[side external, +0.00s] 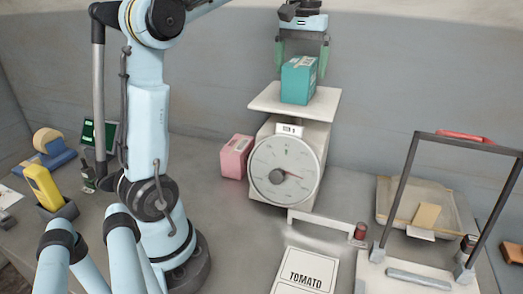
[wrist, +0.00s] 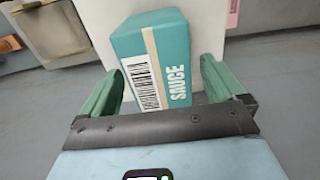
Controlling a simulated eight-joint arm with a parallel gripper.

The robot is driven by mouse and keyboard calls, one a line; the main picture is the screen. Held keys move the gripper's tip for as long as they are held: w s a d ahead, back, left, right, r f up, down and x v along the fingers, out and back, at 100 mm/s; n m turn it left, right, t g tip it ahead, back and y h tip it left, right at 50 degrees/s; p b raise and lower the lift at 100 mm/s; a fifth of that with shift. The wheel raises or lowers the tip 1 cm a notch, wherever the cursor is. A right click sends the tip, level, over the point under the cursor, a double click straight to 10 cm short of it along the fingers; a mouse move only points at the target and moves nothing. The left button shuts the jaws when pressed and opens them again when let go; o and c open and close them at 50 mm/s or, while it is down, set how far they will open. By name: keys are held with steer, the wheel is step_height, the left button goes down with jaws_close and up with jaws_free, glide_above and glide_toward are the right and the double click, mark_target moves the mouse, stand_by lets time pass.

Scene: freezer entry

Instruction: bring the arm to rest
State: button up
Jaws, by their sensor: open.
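My gripper (side external: 302,58) is above the weighing scale, with its two green fingers spread. In the wrist view my gripper (wrist: 160,88) has a finger on each side of a teal box, with a visible gap on the left. The teal box (side external: 298,80) stands upright on the scale's flat white platform (side external: 262,101). In the wrist view the teal box (wrist: 150,50) shows the word SAUCE and a barcode.
A pink box (side external: 236,157) stands left of the scale. A label reading TOMATO (side external: 305,272) lies in front. A frame with a red-handled bar (side external: 463,137) and a tray (side external: 385,205) stand at right. A yellow device (side external: 42,184) sits in a holder at far left.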

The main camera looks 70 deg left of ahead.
steer(key=shift+f, duration=0.9)
steer(key=r, duration=0.4)
steer(key=shift+d+r, duration=0.2)
steer(key=shift+r, duration=0.15)
steer(key=s+d+r, duration=0.2)
steer(key=d+r, duration=0.5)
steer(key=d, duration=0.4)
steer(key=a+f, duration=0.2)
steer(key=a, duration=0.2)
steer(key=a+f, duration=0.1)
steer(key=a, duration=0.3)
steer(key=a+f, duration=0.2)
steer(key=a, duration=0.3)
steer(key=shift+s+f, duration=0.3)
steer(key=shift+f, duration=0.05)
steer(key=shift+s+a+f+m, duration=0.2)
steer(key=shift+a+m, duration=0.1)
steer(key=shift+a, duration=0.15)
steer(key=shift+d, duration=0.1)
steer(key=w+d+r, duration=0.1)
steer(key=d+r, duration=0.3)
steer(key=d, duration=0.7)
steer(key=shift+w+d+r, duration=0.2)
steer(key=shift+w+d, duration=0.1)
steer(key=shift+w, duration=0.1)
